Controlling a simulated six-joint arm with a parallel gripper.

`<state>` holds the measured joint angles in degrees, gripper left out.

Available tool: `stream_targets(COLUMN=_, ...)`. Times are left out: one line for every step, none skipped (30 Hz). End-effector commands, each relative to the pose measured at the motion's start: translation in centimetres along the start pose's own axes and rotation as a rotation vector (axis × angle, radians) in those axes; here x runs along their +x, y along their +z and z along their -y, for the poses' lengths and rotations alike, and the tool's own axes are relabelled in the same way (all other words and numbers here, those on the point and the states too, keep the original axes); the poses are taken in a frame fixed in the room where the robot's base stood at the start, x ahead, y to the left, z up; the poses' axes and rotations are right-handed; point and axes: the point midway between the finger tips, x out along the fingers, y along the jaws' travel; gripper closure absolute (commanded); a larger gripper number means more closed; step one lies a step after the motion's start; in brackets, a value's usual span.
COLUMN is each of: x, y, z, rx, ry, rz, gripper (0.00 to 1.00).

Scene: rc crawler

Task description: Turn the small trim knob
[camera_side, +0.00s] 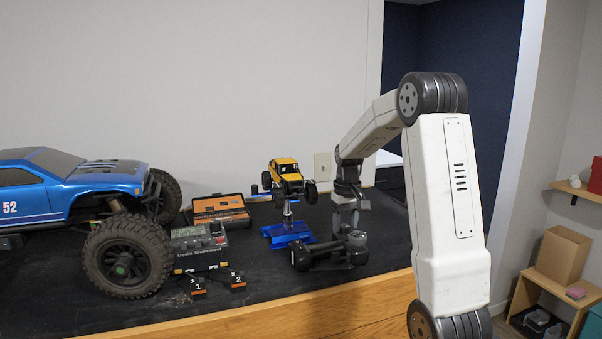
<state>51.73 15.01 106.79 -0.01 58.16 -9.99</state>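My gripper (352,226) points down at the right part of the black bench mat. It is just above or touching a dark device (328,252) with rounded ends, and I cannot tell which. The fingers are small and dark against it, so their opening does not show. I cannot make out the small trim knob for certain. A black box with a screen and printed front (202,248) stands left of the gripper, beside the blue truck's wheel.
A large blue truck (105,190) fills the left. A yellow model truck (287,179) sits on a blue stand (288,234). Behind are an orange-and-black case (220,209) and a wall. Blocks numbered 1 (197,288) and 2 (236,281) lie in front. The front-centre mat is clear.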

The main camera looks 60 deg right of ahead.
Motion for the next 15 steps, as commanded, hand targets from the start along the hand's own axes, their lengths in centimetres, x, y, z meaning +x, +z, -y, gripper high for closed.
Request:
stream_targets(x=-0.01, y=0.0, z=0.0, rx=0.0, ry=0.0, rz=0.0, gripper=0.25)
stream_targets(x=-0.01, y=0.0, z=0.0, rx=0.0, ry=0.0, rz=0.0, gripper=0.25)
stream_targets(x=0.0, y=0.0, z=0.0, rx=-0.001, ry=0.0, rz=0.0, gripper=0.25)
stream_targets(x=0.0, y=0.0, z=0.0, rx=-0.001, ry=0.0, rz=0.0, gripper=0.25)
stream_targets(x=0.0, y=0.0, z=0.0, rx=-0.001, ry=0.0, rz=0.0, gripper=0.25)
stream_targets(x=0.0, y=0.0, z=0.0, rx=-0.001, ry=0.0, rz=0.0, gripper=0.25)
stream_targets(x=0.01, y=0.01, z=0.0, rx=-0.001, ry=0.0, rz=0.0, gripper=0.25)
stream_targets(x=0.01, y=0.01, z=0.0, rx=-0.001, ry=0.0, rz=0.0, gripper=0.25)
stream_targets(x=0.0, y=0.01, z=0.0, rx=-0.001, ry=0.0, rz=0.0, gripper=0.25)
stream_targets(x=-0.02, y=0.01, z=0.0, rx=-0.001, ry=0.0, rz=0.0, gripper=0.25)
stream_targets(x=-0.06, y=0.0, z=0.0, rx=-0.001, ry=0.0, rz=0.0, gripper=0.25)
stream_targets(x=-0.16, y=0.0, z=0.0, rx=-0.001, ry=0.0, rz=0.0, gripper=0.25)
stream_targets(x=-0.26, y=-0.01, z=0.0, rx=-0.001, ry=0.0, rz=-0.001, gripper=0.25)
stream_targets(x=-0.39, y=-0.03, z=0.0, rx=-0.001, ry=0.0, rz=-0.001, gripper=0.25)
stream_targets(x=-0.62, y=-0.04, z=0.0, rx=-0.001, ry=0.0, rz=-0.002, gripper=0.25)
